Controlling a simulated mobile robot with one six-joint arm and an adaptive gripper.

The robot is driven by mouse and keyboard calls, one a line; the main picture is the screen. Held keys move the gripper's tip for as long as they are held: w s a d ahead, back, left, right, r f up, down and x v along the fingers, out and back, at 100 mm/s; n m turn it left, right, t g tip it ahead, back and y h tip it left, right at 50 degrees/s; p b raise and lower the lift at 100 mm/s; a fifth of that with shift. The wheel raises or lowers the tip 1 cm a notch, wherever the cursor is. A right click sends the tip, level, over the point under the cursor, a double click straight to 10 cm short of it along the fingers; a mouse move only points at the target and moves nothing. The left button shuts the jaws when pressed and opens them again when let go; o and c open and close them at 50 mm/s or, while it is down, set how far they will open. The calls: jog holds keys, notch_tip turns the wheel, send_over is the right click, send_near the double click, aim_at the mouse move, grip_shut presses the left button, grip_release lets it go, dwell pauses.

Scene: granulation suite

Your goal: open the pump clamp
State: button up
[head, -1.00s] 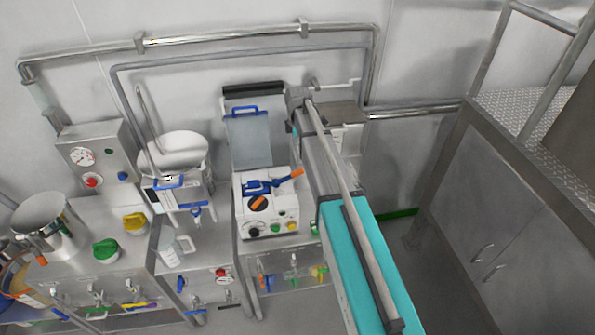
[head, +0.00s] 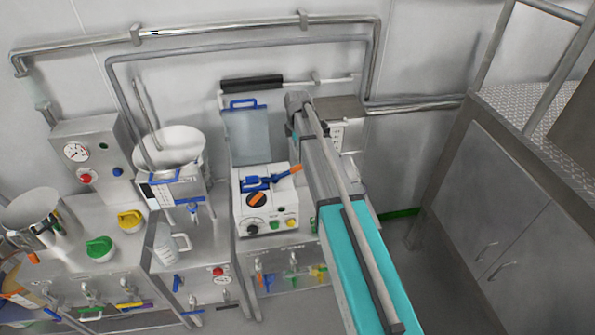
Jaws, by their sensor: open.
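The pump (head: 286,208) is a white box with an orange knob and several coloured buttons, near the middle of the head view. On its top sits a blue clamp lever (head: 262,183) with an orange tip (head: 290,170) pointing right and slightly up. Whether the clamp is latched cannot be told. My arm, with a teal link, rises from the lower right, passes right of the pump and ends behind it near the wall. My gripper's fingers do not show; the arm's far end hides them or they lie out of sight.
A clear panel with a blue handle (head: 243,103) stands behind the pump. A grey wall box (head: 340,112) is beyond my arm. Steel cabinets (head: 495,200) stand right.

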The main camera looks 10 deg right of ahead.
aim_at(297, 166)
jog(key=shift+f+b, duration=4.4)
jog(key=shift+f, duration=0.25)
jog(key=shift+c, duration=0.3)
grip_shut()
